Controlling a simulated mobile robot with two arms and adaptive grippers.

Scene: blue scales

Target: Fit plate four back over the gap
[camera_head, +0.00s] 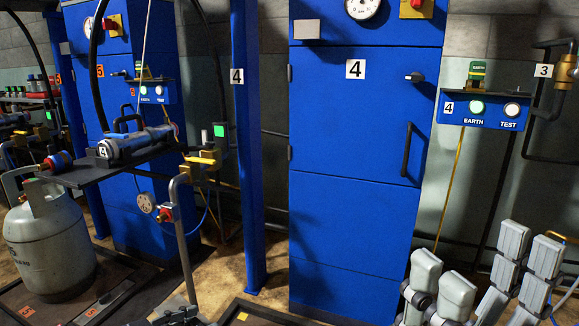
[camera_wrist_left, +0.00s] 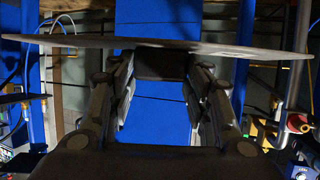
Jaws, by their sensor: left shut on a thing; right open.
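In the left wrist view my left gripper (camera_wrist_left: 162,68) is shut on a dark block-shaped grip (camera_wrist_left: 161,64) under a wide, thin grey plate (camera_wrist_left: 90,42). The plate shows almost edge-on across the view, and no number on it can be read. In the head view my right gripper (camera_head: 485,264) is open and empty at the lower right, its pale grey fingers well apart. At the bottom edge a dark, brown-rimmed floor panel or opening (camera_head: 262,313) with a yellow mark is cut off by the frame. I cannot tell whether it is the gap.
A blue cabinet (camera_head: 352,150) marked 4 stands ahead, with a blue post (camera_head: 250,130) left of it. A grey gas cylinder (camera_head: 48,240) stands at left on dark flooring with orange labels. A shelf (camera_head: 75,177) holds a tool. A blue earth/test box (camera_head: 485,108) hangs at right.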

